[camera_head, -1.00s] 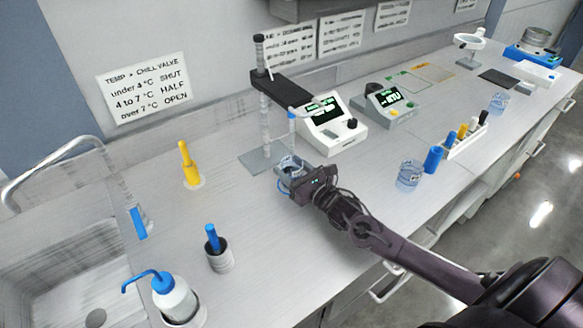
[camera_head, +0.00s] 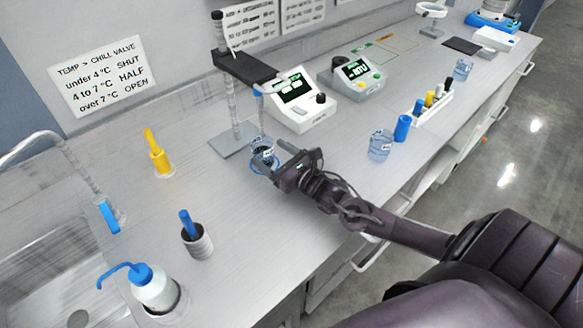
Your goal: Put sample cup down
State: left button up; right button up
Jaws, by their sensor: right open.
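The sample cup (camera_head: 262,150), a clear beaker with a bluish tint, stands upright on the bench beside the probe stand's base, under the hanging blue-topped probe (camera_head: 259,103). My right gripper (camera_head: 275,167) is at the cup's near right side with its jaws open. The gripper body hides part of the cup's lower side, and the fingertips are hard to make out. The left gripper is not in view.
The probe stand (camera_head: 236,125) rises behind the cup, next to a white meter (camera_head: 300,112). Another beaker (camera_head: 380,146) and a blue cylinder (camera_head: 402,128) stand to the right. A wash bottle (camera_head: 153,290) and sink are at left.

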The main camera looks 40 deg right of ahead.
jog(key=v, duration=0.8)
jog(key=shift+s+b, duration=0.1)
jog(key=shift+b, duration=0.2)
